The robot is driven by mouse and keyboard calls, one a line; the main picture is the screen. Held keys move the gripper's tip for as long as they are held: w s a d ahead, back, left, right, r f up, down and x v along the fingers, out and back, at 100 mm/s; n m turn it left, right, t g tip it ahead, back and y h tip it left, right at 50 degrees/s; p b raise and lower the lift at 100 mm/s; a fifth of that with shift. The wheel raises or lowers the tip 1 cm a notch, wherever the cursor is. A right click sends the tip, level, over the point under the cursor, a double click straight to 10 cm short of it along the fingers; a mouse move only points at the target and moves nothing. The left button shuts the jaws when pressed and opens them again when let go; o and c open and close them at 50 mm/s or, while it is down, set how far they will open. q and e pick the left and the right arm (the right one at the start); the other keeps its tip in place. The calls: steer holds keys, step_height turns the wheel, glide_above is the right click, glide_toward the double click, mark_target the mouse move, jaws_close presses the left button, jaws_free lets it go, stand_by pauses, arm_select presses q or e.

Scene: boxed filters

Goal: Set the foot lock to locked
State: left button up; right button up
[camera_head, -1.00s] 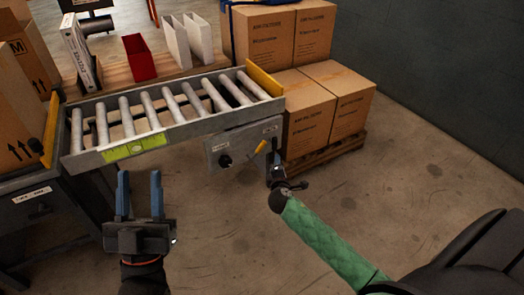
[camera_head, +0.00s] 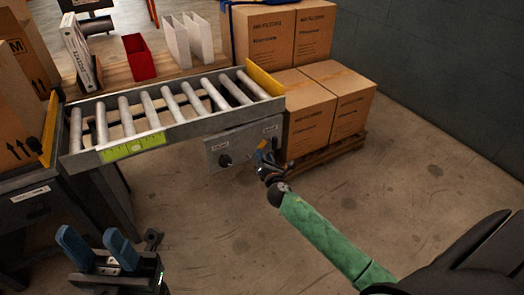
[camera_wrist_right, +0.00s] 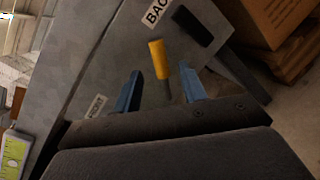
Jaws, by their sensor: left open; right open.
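A grey panel (camera_head: 235,152) hangs under the roller conveyor and carries a black knob (camera_head: 225,160) and a yellow-handled lever (camera_wrist_right: 159,60). No marking that I can read names either one as the foot lock. My right gripper (camera_head: 264,160) is at the panel's right end, in front of the lever. In the right wrist view its blue fingers (camera_wrist_right: 162,86) are open, with the yellow handle between and just beyond their tips. I cannot tell whether they touch it. My left gripper (camera_head: 92,240) is open and empty at the lower left, away from the panel.
The roller conveyor (camera_head: 165,112) stands above the panel, with a yellow end stop (camera_head: 260,81). Cartons (camera_head: 325,108) on a pallet stand close right of the panel. A red bin (camera_head: 138,58) and white bins stand behind. The floor in front is clear.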

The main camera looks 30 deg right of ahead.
mark_target(262, 148)
steer(key=shift+b+x, duration=0.5)
steer(key=shift+x, duration=1.85)
jaws_close()
